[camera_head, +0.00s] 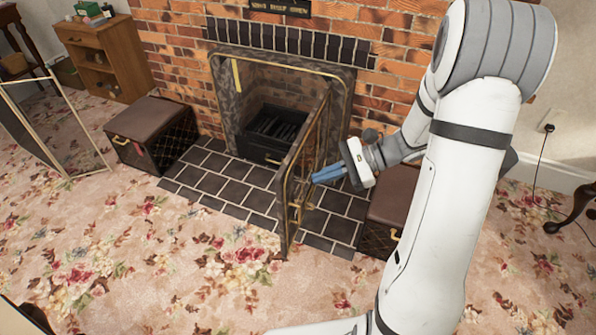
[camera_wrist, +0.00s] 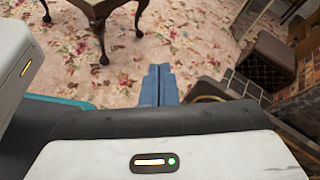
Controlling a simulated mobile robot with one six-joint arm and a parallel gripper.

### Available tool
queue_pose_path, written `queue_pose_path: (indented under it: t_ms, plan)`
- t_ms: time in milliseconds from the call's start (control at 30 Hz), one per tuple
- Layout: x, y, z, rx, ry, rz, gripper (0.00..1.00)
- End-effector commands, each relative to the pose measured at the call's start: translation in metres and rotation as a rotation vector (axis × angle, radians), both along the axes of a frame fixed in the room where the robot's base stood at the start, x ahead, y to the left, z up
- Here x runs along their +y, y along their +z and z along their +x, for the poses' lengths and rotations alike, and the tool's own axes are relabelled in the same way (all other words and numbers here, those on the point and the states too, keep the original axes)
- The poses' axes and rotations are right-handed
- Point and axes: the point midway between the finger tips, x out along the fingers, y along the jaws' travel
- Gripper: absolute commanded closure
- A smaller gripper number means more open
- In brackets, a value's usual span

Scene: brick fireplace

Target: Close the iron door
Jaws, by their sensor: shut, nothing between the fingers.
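The iron door (camera_head: 289,195) of the fireplace stands open in the head view. It juts out from the right side of the opening over the tiled hearth, seen nearly edge-on, with brass-coloured trim and fittings. The fireplace opening (camera_head: 268,98) is uncovered, with a dark grate inside. My gripper (camera_head: 314,179) has blue fingers, shut and empty, just right of the door and pointing left at its right-hand face. I cannot tell whether the fingertips touch it. The shut fingers also show in the wrist view (camera_wrist: 159,72), where I cannot clearly make out the door.
A dark box (camera_head: 150,130) stands left of the tiled hearth (camera_head: 225,180), and another box (camera_head: 392,200) stands right of it, below my arm. A folding screen (camera_head: 60,125) and wooden cabinet (camera_head: 103,62) are at left. Flowered carpet in front is clear.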

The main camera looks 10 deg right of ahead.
Motion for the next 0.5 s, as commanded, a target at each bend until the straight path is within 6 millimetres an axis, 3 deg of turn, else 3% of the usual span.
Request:
queue_pose_path:
  t_ms: [33,200,333,500]
  plan:
    - [-0.011,-0.032,0.014,0.045,-0.078,0.074,1.0]
    - [-0.047,-0.085,0.055,0.137,-0.314,0.298,1.0]
    - [-0.072,-0.113,0.073,0.172,-0.436,0.411,1.0]
    - [-0.085,-0.126,0.083,0.186,-0.506,0.475,1.0]
